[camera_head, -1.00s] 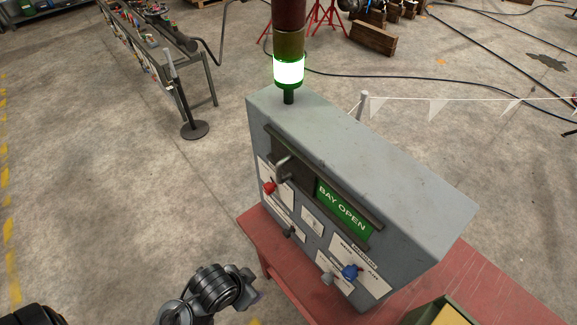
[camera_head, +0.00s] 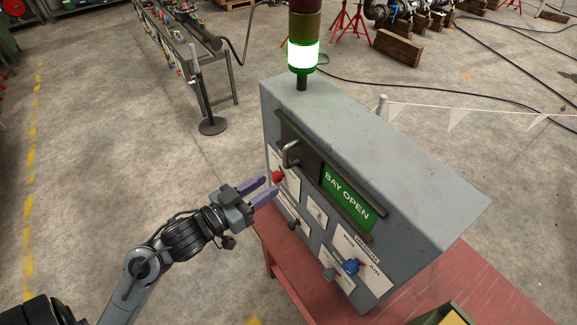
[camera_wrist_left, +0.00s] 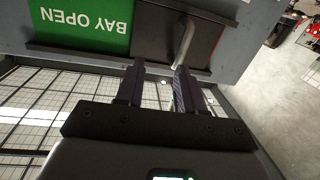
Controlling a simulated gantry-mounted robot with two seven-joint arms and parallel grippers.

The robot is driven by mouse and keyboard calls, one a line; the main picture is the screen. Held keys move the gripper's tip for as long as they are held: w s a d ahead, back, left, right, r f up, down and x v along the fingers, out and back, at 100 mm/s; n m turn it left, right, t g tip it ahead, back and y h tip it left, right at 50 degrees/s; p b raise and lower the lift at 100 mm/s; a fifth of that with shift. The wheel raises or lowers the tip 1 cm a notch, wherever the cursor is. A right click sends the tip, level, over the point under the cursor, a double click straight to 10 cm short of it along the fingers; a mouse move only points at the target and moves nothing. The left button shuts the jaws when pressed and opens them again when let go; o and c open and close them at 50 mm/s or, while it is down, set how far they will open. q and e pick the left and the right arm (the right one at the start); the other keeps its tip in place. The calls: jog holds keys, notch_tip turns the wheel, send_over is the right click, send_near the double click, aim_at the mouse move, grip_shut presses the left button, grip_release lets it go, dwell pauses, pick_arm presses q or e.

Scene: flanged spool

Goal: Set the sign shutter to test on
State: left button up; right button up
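The sign shutter (camera_head: 301,158) is a dark sliding panel with a metal handle (camera_head: 290,153), on rails across the grey box (camera_head: 385,165). It sits at the left end, and the green sign face reading "BAY OPEN" (camera_head: 346,198) shows to its right. In the left wrist view the sign (camera_wrist_left: 85,20) is upside down, with the handle (camera_wrist_left: 183,40) just beyond the fingers. My left gripper (camera_head: 271,186) is open and empty, in front of the box's left part, below the handle. Its fingers also show apart in the left wrist view (camera_wrist_left: 158,70). My right gripper is not in view.
A red knob (camera_head: 278,176) is close to my left fingertips. A blue knob (camera_head: 351,266) and a grey knob (camera_head: 329,274) are lower right on the box. A lit green lamp (camera_head: 303,55) stands on top. The box rests on a red table (camera_head: 281,267).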

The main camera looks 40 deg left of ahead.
aim_at(285, 153)
pick_arm(q)
jog(key=shift+t+y, duration=0.4)
jog(key=shift+y, duration=0.2)
jog(key=shift+w+a+r+b, duration=0.3)
jog(key=shift+w+b, duration=0.6)
jog(key=shift+w, duration=0.95)
jog(key=shift+w+a+r+b, duration=0.1)
jog(key=shift+w+a+b, duration=0.65)
jog(key=shift+w, duration=1.1)
jog(key=shift+w+a+r+b, duration=0.15)
jog(key=shift+w+b, duration=0.95)
jog(key=shift+w, duration=0.75)
grip_shut()
